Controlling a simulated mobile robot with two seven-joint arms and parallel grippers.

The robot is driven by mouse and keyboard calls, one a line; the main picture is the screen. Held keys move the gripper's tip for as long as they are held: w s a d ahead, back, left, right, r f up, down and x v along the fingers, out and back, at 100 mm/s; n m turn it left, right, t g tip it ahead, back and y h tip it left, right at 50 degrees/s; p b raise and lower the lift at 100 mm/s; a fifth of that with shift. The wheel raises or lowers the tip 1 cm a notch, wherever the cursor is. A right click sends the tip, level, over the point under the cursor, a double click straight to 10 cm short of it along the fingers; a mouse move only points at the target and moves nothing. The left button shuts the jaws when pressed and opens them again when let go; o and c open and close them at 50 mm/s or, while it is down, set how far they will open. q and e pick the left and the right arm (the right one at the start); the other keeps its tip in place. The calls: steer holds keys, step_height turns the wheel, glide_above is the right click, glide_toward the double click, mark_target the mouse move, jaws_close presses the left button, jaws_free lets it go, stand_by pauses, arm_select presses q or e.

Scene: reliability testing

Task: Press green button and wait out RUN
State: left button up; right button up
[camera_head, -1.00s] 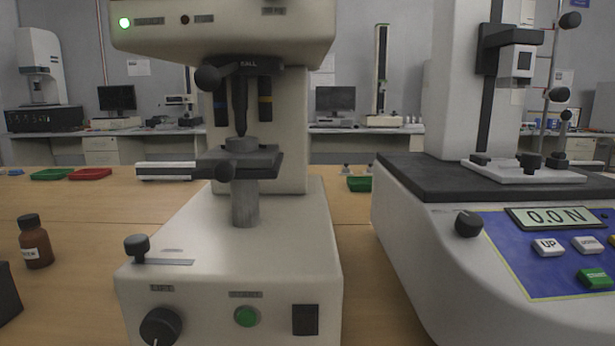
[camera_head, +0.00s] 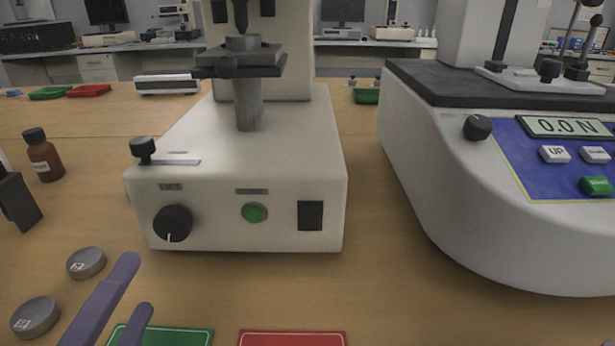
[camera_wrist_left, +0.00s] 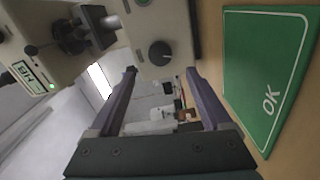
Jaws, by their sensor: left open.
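The green button (camera_head: 254,212) is round and sits on the front panel of the white press-like tester (camera_head: 300,150), between a black dial (camera_head: 173,223) and a black rocker switch (camera_head: 311,215). My left gripper (camera_head: 137,283) is open and empty, its purple fingers at the lower left, in front of and below the panel, apart from the button. The left wrist view also shows the open fingers (camera_wrist_left: 160,74), with the dial (camera_wrist_left: 160,53) beyond them. A green lamp (camera_wrist_left: 52,86) is lit on the tester's head there. The right gripper is out of view.
A second machine (camera_head: 420,190) with a 0.0 N display (camera_head: 567,126) and its own green button (camera_head: 597,186) stands right. Two grey discs (camera_head: 86,263), a green mat (camera_head: 165,336), a red mat (camera_head: 292,338) and a brown bottle (camera_head: 43,158) are nearby. Bare table lies before the panel.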

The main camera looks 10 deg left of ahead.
arm_select(q)
jaws_close()
stand_by(0.4)
stand_by(1.1)
